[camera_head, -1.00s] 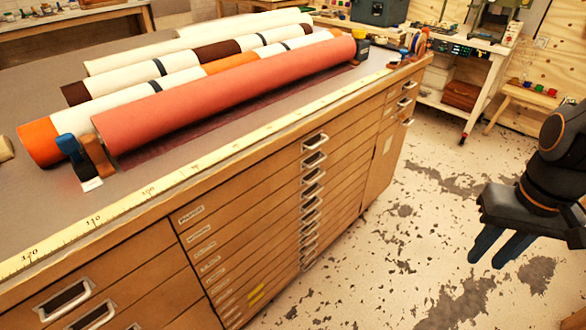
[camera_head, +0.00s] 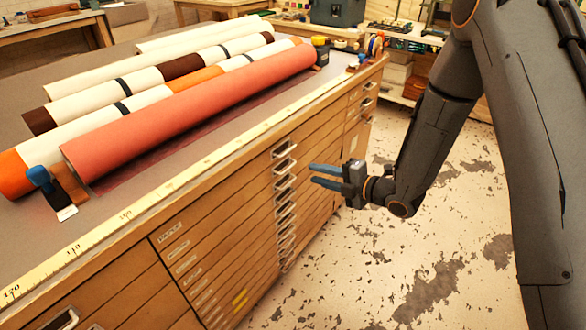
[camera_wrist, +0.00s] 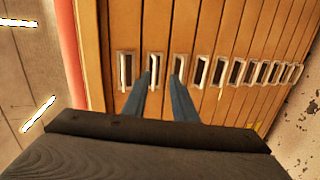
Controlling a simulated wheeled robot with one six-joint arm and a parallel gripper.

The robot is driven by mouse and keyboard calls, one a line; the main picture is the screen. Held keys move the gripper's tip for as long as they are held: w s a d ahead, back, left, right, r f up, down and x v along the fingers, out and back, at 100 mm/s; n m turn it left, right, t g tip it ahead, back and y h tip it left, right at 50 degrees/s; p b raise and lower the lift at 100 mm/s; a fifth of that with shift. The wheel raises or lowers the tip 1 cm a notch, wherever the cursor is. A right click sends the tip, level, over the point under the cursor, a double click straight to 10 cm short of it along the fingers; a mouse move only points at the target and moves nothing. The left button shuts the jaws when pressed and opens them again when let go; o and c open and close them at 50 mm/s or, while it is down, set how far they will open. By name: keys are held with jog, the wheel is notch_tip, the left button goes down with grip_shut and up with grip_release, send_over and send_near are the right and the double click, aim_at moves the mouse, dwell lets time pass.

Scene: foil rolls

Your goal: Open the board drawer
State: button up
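A wooden flat-file cabinet (camera_head: 215,225) has a stack of shallow drawers with metal-framed cup handles (camera_head: 285,150) in a column and small labels (camera_head: 170,231) to their left. The label words are too small to read surely, so I cannot tell which is the board drawer. The drawers look shut. My gripper (camera_head: 311,175) is open and empty, its two blue fingers pointing at the upper handles from the right. In the wrist view my gripper (camera_wrist: 161,77) has its fingertips apart, either side of the second handle (camera_wrist: 155,66) in the row. Contact is not visible.
Long rolls, including a large red one (camera_head: 190,115), lie on the cabinet top behind a yellow ruler strip (camera_head: 120,230). The floor (camera_head: 400,265) in front of the cabinet is clear. A cluttered workbench (camera_head: 398,37) stands at the back.

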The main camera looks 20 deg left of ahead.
jog(key=w+a+f+n+y+p, duration=0.1)
jog(key=a, duration=0.7)
jog(key=shift+w+a+f+p, duration=0.2)
jog(key=shift+w+f+p, duration=0.05)
jog(key=shift+w+p, duration=0.1)
grip_shut()
jog(key=shift+g, duration=0.3)
dwell(0.9)
